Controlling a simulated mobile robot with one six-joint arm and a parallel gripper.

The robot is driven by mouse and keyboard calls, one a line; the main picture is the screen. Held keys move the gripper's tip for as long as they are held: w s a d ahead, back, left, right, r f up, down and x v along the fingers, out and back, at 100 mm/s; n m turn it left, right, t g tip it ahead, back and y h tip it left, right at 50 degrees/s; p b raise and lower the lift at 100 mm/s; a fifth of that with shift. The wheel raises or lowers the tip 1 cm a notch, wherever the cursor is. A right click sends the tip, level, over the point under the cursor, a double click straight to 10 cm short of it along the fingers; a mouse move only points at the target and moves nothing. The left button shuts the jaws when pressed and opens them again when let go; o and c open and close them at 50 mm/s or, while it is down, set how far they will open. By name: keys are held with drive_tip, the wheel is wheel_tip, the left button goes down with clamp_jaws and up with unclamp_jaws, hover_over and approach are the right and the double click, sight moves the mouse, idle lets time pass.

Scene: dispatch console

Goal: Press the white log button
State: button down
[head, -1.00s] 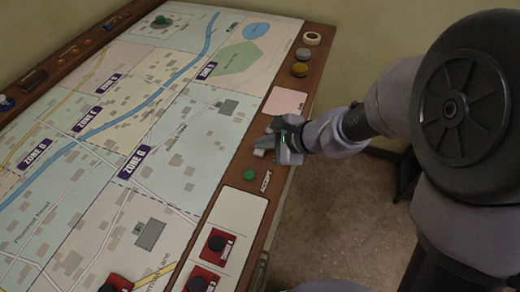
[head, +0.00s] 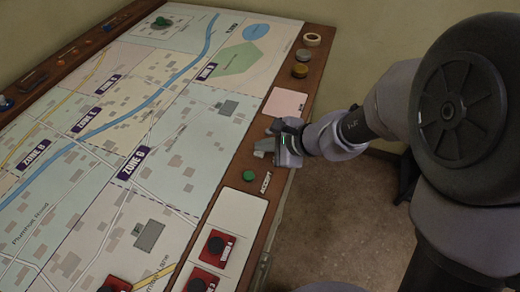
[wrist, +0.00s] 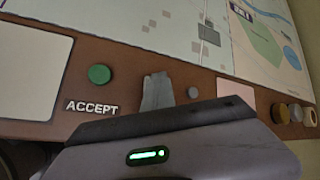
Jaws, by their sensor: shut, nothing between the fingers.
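My gripper (head: 268,146) is over the wooden right-hand rail of the console, between the green button and the pink card. Its shut fingers also show in the wrist view (wrist: 157,90), with nothing held. No log label is readable, and my gripper hides part of the rail. I cannot tell whether the fingertips touch anything.
The green button (head: 249,175) with its ACCEPT label (head: 265,182) is on the near side of my gripper. The pink card (head: 285,101) is beyond it. Red-based buttons (head: 216,244) sit nearer. Yellow and grey discs and a tape roll (head: 312,39) stand at the far end.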

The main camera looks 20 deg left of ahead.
drive_tip(key=shift+r, duration=0.15)
drive_tip(key=shift+r+p, duration=0.55)
drive_tip(key=shift+r, duration=0.1)
drive_tip(key=shift+r, duration=0.1)
drive_tip(key=shift+r+p, duration=1.95)
drive_tip(key=shift+r, duration=0.45)
wheel_tip(320, 180, up, 8)
drive_tip(key=p, duration=0.7)
hover_over(263, 153)
drive_tip(key=shift+d+r, duration=0.1)
